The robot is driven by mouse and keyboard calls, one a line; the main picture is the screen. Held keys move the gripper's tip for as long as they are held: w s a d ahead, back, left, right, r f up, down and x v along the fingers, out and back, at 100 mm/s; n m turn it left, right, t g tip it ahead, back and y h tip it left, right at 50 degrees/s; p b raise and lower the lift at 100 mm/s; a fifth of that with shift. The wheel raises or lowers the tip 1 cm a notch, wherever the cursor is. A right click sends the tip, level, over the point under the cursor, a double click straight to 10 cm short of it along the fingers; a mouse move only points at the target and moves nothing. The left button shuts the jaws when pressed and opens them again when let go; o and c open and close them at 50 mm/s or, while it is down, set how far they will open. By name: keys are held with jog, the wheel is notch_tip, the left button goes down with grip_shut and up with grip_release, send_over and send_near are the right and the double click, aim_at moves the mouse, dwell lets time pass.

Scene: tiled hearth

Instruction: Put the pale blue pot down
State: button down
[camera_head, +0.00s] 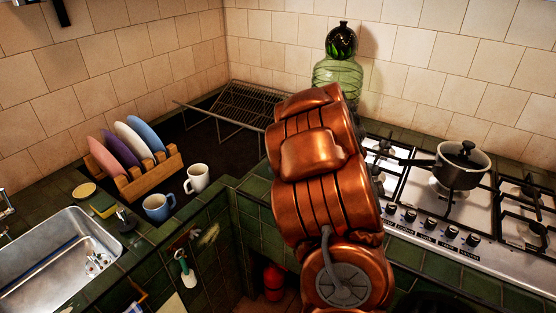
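No pot that is clearly pale blue shows. A greyish pot (459,172) with a dark lid stands upright on the stove at the right, and its long dark handle points left toward my copper-coloured arm. My arm rises through the middle of the view and covers what lies behind it. My gripper is not visible, so whether it holds anything cannot be told.
The stove (428,198) has bare burners beside the pot. A wire rack (238,108), a green glass bottle (338,76), a plate rack (150,177), a white mug (197,178) and a blue mug (157,208) stand on the counter. A sink (48,262) is at lower left.

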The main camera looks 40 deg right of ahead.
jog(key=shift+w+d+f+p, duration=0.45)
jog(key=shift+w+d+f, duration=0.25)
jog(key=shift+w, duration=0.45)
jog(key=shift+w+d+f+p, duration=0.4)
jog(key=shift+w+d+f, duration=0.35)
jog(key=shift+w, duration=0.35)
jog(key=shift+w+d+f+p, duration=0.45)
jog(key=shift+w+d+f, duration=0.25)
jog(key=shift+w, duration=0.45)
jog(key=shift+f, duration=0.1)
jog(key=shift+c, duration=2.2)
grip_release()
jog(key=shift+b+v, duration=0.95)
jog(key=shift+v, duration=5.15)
